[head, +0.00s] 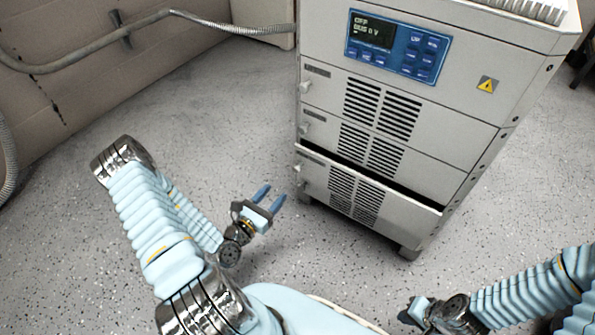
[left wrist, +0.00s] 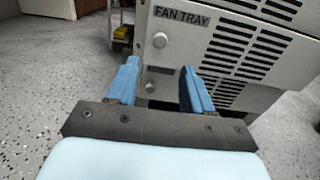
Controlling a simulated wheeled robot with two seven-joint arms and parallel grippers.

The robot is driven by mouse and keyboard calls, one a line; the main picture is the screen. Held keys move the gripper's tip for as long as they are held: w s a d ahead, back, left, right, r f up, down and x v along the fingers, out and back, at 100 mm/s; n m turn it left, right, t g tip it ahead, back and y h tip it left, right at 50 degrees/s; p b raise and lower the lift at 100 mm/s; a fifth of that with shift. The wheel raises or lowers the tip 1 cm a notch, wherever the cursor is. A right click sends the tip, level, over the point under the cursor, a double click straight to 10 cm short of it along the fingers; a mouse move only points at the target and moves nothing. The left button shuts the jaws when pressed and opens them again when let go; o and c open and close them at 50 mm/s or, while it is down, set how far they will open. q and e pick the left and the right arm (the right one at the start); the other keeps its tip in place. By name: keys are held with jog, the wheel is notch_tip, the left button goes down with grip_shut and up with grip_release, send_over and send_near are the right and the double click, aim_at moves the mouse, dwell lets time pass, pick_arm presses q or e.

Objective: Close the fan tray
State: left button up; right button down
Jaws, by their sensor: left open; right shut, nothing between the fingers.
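The fan tray (head: 395,209) appears to be the lowest drawer of the grey cabinet; its label is too small to read in the head view. It stands partly out, with a dark gap above its front. In the left wrist view a panel labelled FAN TRAY (left wrist: 182,32) has a round knob (left wrist: 160,40) at its left and vent slots at its right. My left gripper (head: 272,194) is open and empty, to the left of the drawer front and apart from it. My right gripper (head: 408,313) is shut and empty, low in front of the cabinet.
The cabinet (head: 455,92) has a blue display panel (head: 397,47) and two flush vented drawers above the lowest. A grey hose (head: 110,45) runs along the wall at the left. The speckled floor (head: 225,110) left of the cabinet is clear.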

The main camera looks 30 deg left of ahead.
aim_at(295, 170)
pick_arm(q)
jog(key=w, duration=0.7)
jog(key=w+d+b, duration=0.1)
jog(key=w, duration=0.3)
jog(key=shift+w, duration=0.1)
grip_shut()
